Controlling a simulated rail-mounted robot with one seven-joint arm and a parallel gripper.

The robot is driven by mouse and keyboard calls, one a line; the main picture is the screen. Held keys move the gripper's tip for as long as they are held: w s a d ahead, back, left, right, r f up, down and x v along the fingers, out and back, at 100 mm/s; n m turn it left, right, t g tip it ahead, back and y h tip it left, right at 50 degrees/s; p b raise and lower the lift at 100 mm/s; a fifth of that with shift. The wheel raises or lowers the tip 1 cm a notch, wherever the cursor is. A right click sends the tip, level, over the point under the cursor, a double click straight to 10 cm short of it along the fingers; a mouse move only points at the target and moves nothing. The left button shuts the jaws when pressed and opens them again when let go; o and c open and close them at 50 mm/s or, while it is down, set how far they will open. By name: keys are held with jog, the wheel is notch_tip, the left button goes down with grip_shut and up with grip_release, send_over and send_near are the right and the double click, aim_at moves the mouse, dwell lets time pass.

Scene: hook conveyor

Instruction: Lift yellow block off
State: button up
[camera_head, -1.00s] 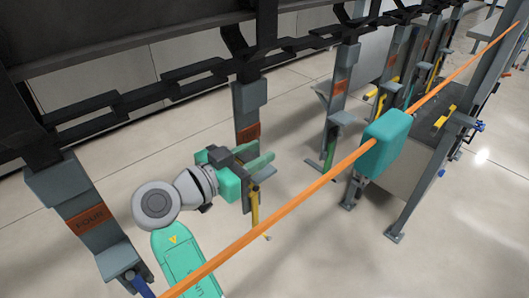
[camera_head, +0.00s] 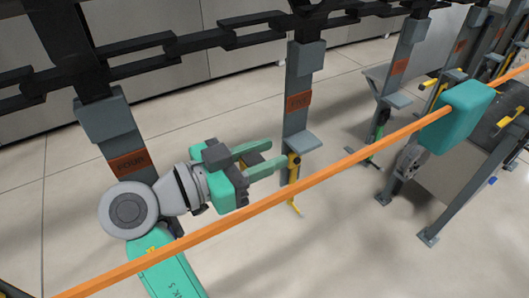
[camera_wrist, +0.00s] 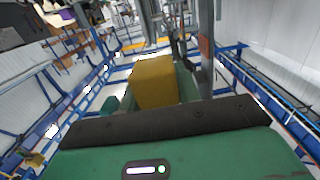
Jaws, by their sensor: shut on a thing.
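In the wrist view a yellow block (camera_wrist: 154,84) sits between the green fingers of my gripper (camera_wrist: 155,90), which is shut on it. In the head view my gripper (camera_head: 278,153) points right, its fingertips beside the lower end of a grey hanger (camera_head: 297,80) with an orange sign. A thin yellow piece (camera_head: 293,167) shows at that hanger's lower end, just past the fingertips. I cannot tell whether the block still touches the hanger.
A dark chain (camera_head: 230,38) runs overhead with several grey hangers. The hanger marked FOUR (camera_head: 108,120) stands just behind my arm on the left. An orange bar (camera_head: 330,172) crosses in front and passes a teal box (camera_head: 462,112). Pale floor is open below.

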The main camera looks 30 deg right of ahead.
jog(key=shift+f+b, duration=1.1)
jog(key=shift+f, duration=0.3)
jog(key=s, duration=1.3)
jog(key=shift+s+a, duration=0.25)
